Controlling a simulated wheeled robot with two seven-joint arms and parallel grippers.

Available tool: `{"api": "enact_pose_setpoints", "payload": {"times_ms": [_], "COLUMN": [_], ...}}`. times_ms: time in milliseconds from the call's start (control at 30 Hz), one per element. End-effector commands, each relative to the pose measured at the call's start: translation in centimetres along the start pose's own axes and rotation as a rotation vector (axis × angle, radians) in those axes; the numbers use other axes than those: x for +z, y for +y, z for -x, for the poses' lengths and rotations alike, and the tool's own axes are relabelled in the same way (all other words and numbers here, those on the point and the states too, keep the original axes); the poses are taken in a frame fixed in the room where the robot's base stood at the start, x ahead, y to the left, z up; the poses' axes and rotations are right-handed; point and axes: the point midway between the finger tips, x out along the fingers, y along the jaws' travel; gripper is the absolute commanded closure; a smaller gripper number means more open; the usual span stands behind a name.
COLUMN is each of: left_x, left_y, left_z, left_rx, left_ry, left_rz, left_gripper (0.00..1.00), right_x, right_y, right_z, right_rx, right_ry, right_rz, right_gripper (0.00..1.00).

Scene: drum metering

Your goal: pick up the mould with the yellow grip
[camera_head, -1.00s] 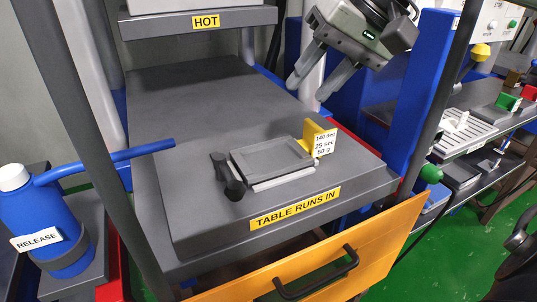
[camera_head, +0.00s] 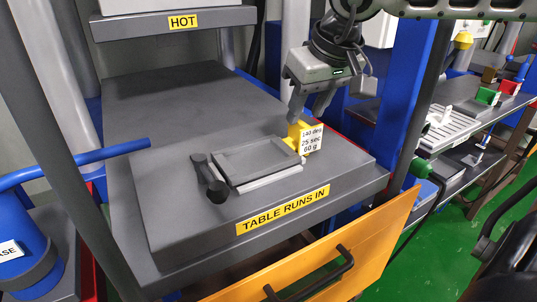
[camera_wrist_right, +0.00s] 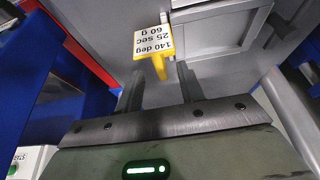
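The mould (camera_head: 257,160) is a flat grey rectangular plate with a lighter lower edge. It lies on the dark press table (camera_head: 165,115). Its yellow grip (camera_head: 295,133) stands up at its right end beside a white label reading 140 deg, 25 sec, 60 g. A dark bar handle (camera_head: 208,176) is at its left end. My right gripper (camera_head: 306,112) is open and empty, pointing down just above the yellow grip. In the right wrist view the yellow grip (camera_wrist_right: 158,66) shows just beyond and between the open fingers (camera_wrist_right: 160,76). My left gripper is not in view.
A plate marked HOT (camera_head: 180,23) hangs over the back of the table. A blue RELEASE bottle (camera_head: 25,240) with a long spout stands at left. An orange drawer front (camera_head: 375,240) is below the table. Shelves (camera_head: 470,135) with small items are at right.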

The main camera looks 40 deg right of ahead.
Motion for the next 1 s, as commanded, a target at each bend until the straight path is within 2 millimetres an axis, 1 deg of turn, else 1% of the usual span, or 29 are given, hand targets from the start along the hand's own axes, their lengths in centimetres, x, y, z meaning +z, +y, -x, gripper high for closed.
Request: {"api": "enact_pose_setpoints", "payload": {"times_ms": [33, 100, 233, 367, 567, 667, 700, 733, 1000], "left_x": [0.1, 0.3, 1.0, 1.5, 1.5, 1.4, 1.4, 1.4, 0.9], "left_y": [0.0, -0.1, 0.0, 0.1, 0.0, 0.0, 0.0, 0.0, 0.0], "left_z": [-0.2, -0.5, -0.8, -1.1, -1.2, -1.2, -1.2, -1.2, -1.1], "left_rx": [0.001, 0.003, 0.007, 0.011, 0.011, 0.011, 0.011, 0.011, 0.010], "left_ry": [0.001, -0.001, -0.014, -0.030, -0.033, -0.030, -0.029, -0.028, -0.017], "left_rz": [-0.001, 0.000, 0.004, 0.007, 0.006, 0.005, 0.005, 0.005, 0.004], "left_gripper": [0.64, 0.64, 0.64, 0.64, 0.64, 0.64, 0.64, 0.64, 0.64], "right_x": [0.1, 0.0, -0.2, -0.2, -0.3, -0.2, -0.2, -0.2, -0.4], "right_y": [0.1, 0.1, 0.1, 0.1, 0.1, 0.1, 0.1, 0.1, 0.1], "right_z": [-0.9, -2.1, -3.9, -4.6, -4.6, -4.6, -4.6, -4.6, -4.4], "right_rx": [0.003, 0.003, 0.001, 0.000, -0.001, -0.001, -0.001, -0.001, -0.002], "right_ry": [-0.006, -0.007, -0.005, -0.002, -0.001, -0.001, -0.001, -0.001, 0.003], "right_rz": [0.000, 0.000, -0.001, -0.001, -0.001, -0.001, -0.001, -0.001, -0.002], "right_gripper": [0.62, 0.62, 0.62, 0.62, 0.62, 0.87, 0.98, 1.00, 1.00]}}
